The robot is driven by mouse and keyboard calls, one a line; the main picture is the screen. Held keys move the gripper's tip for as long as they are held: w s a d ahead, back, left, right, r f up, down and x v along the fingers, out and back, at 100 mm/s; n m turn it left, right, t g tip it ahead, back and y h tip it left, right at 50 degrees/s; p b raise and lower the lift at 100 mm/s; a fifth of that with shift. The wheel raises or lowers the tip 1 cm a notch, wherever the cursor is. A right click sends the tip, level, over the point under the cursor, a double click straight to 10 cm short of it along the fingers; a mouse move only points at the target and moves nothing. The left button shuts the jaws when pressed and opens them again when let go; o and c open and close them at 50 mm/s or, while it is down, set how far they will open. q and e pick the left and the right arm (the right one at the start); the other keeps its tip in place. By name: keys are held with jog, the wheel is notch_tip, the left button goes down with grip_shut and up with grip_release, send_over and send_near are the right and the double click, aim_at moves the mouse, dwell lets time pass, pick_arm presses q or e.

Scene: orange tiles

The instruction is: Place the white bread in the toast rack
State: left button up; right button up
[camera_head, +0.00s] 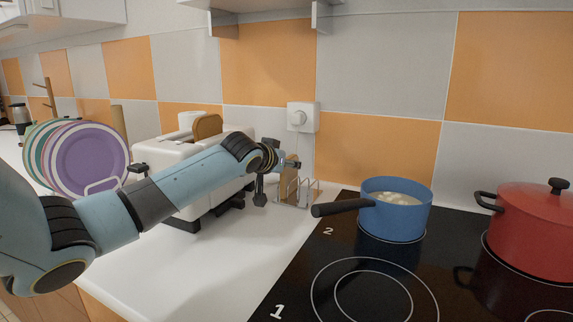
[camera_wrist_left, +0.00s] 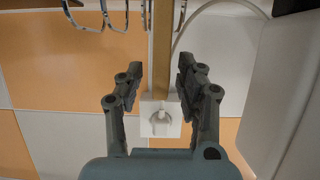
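A bread slice (camera_head: 288,178) stands upright in the wire toast rack (camera_head: 297,202). In the left wrist view the slice (camera_wrist_left: 162,50) shows edge-on as a tan strip, beside the rack's wire loops (camera_wrist_left: 90,20). My left gripper (camera_head: 279,178) is at the rack. In the left wrist view its fingers (camera_wrist_left: 160,80) are open on either side of the slice, with a gap on each side. A brown slice (camera_head: 208,127) sticks up from the white toaster (camera_head: 170,155), behind my left arm. My right gripper is out of view.
A wall socket (camera_head: 301,117) is just above the rack. A blue pan (camera_head: 410,218) stands on the black hob (camera_head: 300,290), its handle pointing at the rack. A red pot (camera_head: 535,230) is farther right. Plates (camera_head: 88,160) stand at left. The front counter (camera_head: 220,265) is clear.

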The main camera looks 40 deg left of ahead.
pick_arm(q)
jog(key=shift+r, duration=0.2)
jog(key=p+v, duration=0.2)
jog(key=v, duration=1)
